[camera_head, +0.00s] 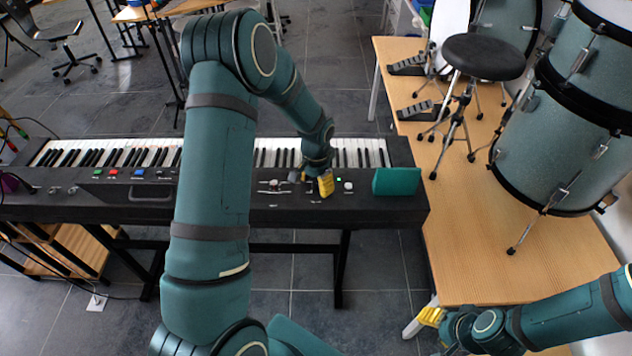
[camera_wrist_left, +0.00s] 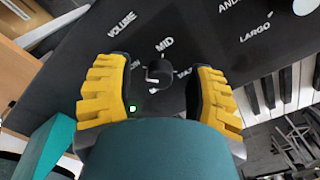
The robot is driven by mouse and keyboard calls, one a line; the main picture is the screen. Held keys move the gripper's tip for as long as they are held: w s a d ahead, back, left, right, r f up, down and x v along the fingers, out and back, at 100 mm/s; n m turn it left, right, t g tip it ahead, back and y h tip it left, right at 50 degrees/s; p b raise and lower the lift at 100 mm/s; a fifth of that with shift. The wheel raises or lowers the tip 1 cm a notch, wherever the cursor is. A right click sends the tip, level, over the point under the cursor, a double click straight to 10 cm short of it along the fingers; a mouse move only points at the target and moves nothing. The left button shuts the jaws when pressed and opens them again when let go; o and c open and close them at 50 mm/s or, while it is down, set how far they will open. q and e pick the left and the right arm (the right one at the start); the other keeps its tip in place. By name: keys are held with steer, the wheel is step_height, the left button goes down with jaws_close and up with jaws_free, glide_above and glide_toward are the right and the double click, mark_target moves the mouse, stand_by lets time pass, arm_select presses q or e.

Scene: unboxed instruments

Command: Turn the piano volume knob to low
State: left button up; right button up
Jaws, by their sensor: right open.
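The dark volume knob (camera_wrist_left: 158,75) sits on the black piano panel under the VOLUME and MID labels, in the left wrist view. Its pointer direction is hard to tell. My left gripper (camera_wrist_left: 162,84) is open, with one yellow finger on each side of the knob and a visible gap to it. In the head view my left gripper (camera_head: 318,184) is low over the control panel of the piano (camera_head: 400,208) and hides the knob. My right gripper (camera_head: 432,317) is open and empty at the lower right, beside the wooden table edge, away from the piano.
A green light (camera_wrist_left: 132,108) is lit beside the knob. A tempo knob (camera_head: 273,185) lies left of my left gripper, a white knob (camera_head: 348,187) to its right. A teal block (camera_head: 397,181) stands at the piano's right end. Drums (camera_head: 560,135) and a stool (camera_head: 483,57) occupy the wooden table.

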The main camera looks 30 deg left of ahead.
mark_target(316, 183)
arm_select(q)
steer(key=shift+r, duration=0.1)
step_height(316, 183, up, 12)
stand_by(0.6)
steer(key=shift+s, duration=0.1)
stand_by(0.4)
